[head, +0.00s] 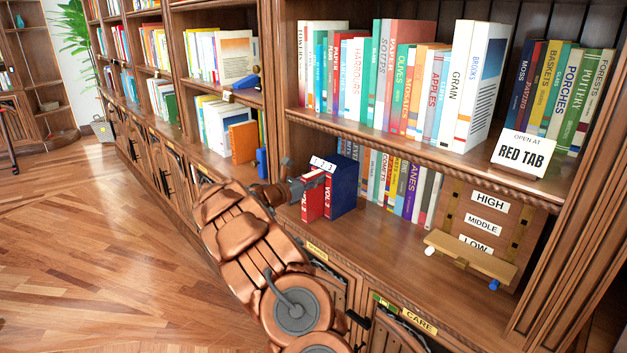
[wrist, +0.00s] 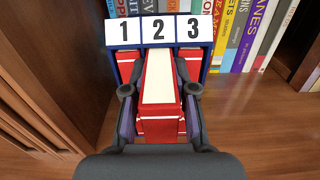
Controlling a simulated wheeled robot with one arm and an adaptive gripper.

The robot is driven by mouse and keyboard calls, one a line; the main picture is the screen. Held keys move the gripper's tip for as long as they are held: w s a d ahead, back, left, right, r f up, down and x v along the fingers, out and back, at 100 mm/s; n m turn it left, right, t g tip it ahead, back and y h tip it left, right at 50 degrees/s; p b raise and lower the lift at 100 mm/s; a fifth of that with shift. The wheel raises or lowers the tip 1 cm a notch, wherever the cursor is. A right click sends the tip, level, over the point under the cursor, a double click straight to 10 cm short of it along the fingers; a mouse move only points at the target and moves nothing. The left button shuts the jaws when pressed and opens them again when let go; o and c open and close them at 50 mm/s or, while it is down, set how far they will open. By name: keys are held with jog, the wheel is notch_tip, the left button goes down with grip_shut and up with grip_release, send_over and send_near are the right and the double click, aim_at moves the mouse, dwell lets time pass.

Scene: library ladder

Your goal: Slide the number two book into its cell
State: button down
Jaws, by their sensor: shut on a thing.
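The number two book (wrist: 159,92), red with a cream page top, is upright between the fingers of my gripper (wrist: 159,112). In the head view my gripper (head: 308,184) shows beside the blue slipcase (head: 344,186), whose white tiles read 1, 2 and 3. The slipcase's number row (wrist: 158,31) shows in the wrist view. The held book lines up with tile 2; its far end reaches under that tile and its near part sticks out in front. How deep it sits is hard to tell. Red books stand in cell 1 (wrist: 127,68) and cell 3 (wrist: 192,68).
A row of books (head: 402,185) stands behind and right of the slipcase. A wooden board marked HIGH, MIDDLE, LOW (head: 484,225) stands farther right. A RED TAB sign (head: 524,153) is on the shelf above. The lower shelf surface (head: 385,232) in front is clear.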

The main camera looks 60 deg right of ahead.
jog(key=shift+d, duration=0.15)
jog(key=c, duration=0.8)
grip_release()
jog(key=shift+s, duration=0.1)
jog(key=shift+c, duration=0.2)
jog(key=v, duration=1.2)
